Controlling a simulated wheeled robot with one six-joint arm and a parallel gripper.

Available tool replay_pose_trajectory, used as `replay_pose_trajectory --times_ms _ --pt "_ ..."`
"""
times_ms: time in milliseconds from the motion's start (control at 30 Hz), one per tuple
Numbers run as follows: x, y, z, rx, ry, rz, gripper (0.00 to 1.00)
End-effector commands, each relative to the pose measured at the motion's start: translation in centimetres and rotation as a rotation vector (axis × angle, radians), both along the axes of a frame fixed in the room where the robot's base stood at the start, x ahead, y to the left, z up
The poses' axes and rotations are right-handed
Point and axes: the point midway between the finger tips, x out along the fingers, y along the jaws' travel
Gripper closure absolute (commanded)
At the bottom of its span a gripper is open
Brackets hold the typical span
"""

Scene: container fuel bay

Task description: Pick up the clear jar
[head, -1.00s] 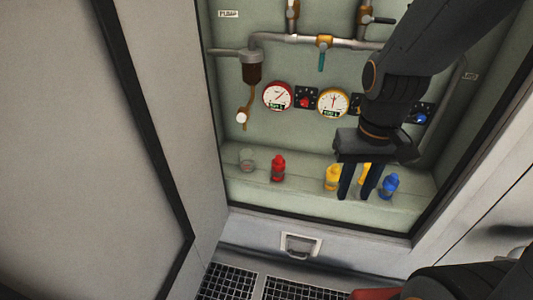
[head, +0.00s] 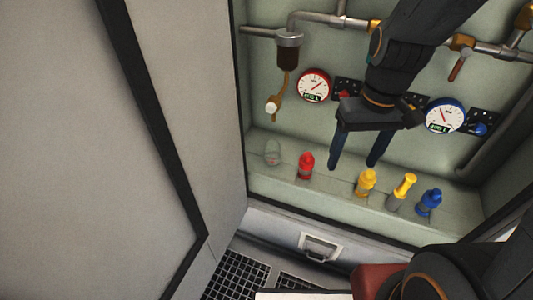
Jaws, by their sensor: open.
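The clear jar (head: 272,152) stands at the left end of the pale green shelf (head: 330,196) in the head view. It is see-through and faint against the wall. My gripper (head: 353,167) points down, with its two dark blue fingers spread apart and nothing between them. It is to the right of the jar, above and between the red bottle (head: 306,167) and the yellow bottle (head: 366,183). The jar is apart from the gripper and not covered by it.
A flashlight-like yellow and grey item (head: 402,192) and a blue bottle (head: 429,202) stand farther right on the shelf. A hanging hose end (head: 273,106) and a red-rimmed gauge (head: 314,85) are on the back wall above the jar. The cabinet's left edge (head: 240,120) is close to the jar.

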Motion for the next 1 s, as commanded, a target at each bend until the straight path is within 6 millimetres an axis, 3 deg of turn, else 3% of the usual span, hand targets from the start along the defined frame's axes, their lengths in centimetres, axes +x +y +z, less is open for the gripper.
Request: replay_pose_trajectory --times_ms 300,600,800,1000 --pt "12.5 5.2 -7.9 0.188 -0.041 0.554 0.33" --pt "23.3 10.9 -16.5 0.354 -0.224 1.088 0.33" --pt "27.6 13.4 -20.4 0.401 -0.352 1.32 0.33" --pt "29.0 14.5 -21.9 0.412 -0.404 1.406 0.33"
